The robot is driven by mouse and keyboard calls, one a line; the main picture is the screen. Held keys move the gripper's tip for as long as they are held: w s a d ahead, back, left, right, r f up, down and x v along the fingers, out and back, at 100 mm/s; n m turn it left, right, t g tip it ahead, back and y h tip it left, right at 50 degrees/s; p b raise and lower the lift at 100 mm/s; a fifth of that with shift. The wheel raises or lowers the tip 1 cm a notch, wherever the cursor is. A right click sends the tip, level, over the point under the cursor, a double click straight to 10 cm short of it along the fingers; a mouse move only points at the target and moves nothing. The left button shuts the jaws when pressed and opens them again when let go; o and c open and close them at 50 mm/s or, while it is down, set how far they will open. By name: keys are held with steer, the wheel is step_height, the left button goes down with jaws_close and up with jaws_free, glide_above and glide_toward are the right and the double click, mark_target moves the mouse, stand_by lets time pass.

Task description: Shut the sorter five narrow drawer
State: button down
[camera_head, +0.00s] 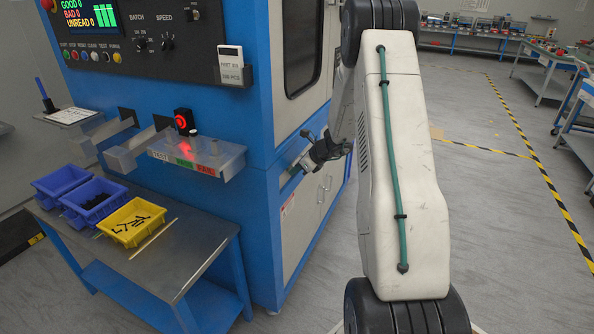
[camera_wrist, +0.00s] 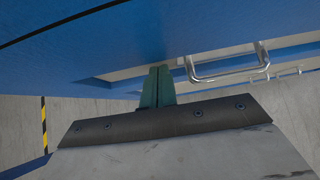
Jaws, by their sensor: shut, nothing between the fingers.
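The sorter (camera_head: 258,130) is a big blue cabinet with a grey side. A narrow drawer with a silver bar handle (camera_wrist: 230,68) is set in its blue side, just right of my fingers in the wrist view. How far that drawer stands out is hard to tell. My gripper (camera_wrist: 157,88) is shut and empty, its two green fingers together and pointing at the blue face beside the handle. In the head view my gripper (camera_head: 305,163) is at the sorter's right side, above the lower doors, and partly hides the drawer there. Whether the fingertips touch it cannot be told.
A metal table (camera_head: 185,255) with two blue bins and a yellow bin (camera_head: 133,222) stands at the left. A small shelf (camera_head: 200,158) juts from the sorter's front. More handles (camera_wrist: 289,73) show farther along. Floor to the right is clear, with yellow-black tape.

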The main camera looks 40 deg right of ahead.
steer(key=s+d+f+v, duration=0.1)
steer(key=s+f+v, duration=0.1)
steer(key=v, duration=1)
steer(key=shift+s+r, duration=0.2)
steer(key=shift+r, duration=0.05)
steer(key=s+a+r+n+g+h, duration=0.1)
steer(key=s+a+r+n+g, duration=0.1)
steer(key=s+a+r+n, duration=0.4)
steer(key=s+a+r+n+g+h, duration=0.1)
steer(key=s+a+r+n, duration=0.5)
steer(key=s+a+n, duration=0.7)
steer(key=s+a+r+n+g+h, duration=0.1)
steer(key=s+a+r+n+g, duration=0.2)
steer(key=a, duration=1.4)
steer(key=shift+s+r+n+g+h, duration=0.35)
steer(key=shift+s+r+n, duration=1.6)
steer(key=shift+s+n, duration=2.3)
